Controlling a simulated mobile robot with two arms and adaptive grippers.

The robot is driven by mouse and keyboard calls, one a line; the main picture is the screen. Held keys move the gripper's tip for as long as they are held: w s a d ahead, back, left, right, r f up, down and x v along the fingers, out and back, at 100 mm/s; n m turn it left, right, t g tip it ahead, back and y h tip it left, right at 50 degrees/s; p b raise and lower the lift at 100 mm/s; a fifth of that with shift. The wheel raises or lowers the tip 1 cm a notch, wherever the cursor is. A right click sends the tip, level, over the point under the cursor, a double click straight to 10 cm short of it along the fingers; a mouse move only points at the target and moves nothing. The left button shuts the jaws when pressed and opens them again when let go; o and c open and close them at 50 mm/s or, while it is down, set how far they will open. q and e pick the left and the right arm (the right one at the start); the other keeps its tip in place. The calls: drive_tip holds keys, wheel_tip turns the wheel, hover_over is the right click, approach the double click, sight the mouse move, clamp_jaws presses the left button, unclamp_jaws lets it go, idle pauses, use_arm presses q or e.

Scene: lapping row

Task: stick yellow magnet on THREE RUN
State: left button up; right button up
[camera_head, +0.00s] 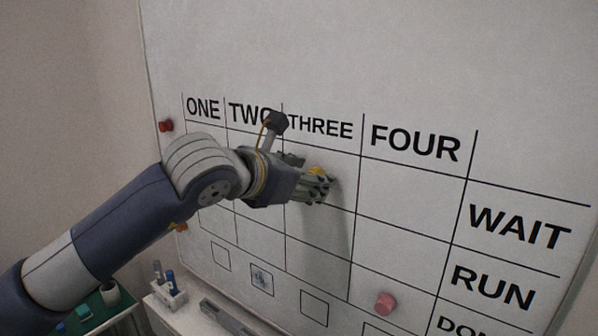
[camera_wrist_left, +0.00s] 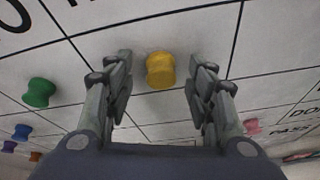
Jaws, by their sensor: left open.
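The yellow magnet (camera_head: 317,171) is on the whiteboard, under THREE and level with the WAIT row; my gripper partly hides it. In the left wrist view the yellow magnet (camera_wrist_left: 160,70) is between and just beyond the fingertips, with a gap on each side. My left gripper (camera_head: 318,187) is open close to the board; its fingers (camera_wrist_left: 160,80) hold nothing. The THREE RUN cell (camera_head: 320,226) is one row below the magnet, partly in the arm's shadow and empty where visible. My right gripper is not in view.
A pink magnet (camera_head: 385,303) is low under FOUR. A red magnet (camera_head: 166,125) is at the board's left edge. In the wrist view a green magnet (camera_wrist_left: 38,93) and several others are at left. A pen holder (camera_head: 166,290) stands on a ledge below the board.

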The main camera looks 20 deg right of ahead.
use_arm(q)
drive_tip(key=c, duration=1.1)
drive_tip(key=shift+s+a, duration=0.1)
drive_tip(key=shift+s+a+b, duration=0.85)
drive_tip(key=shift+a+b, duration=0.25)
drive_tip(key=shift+b, duration=0.1)
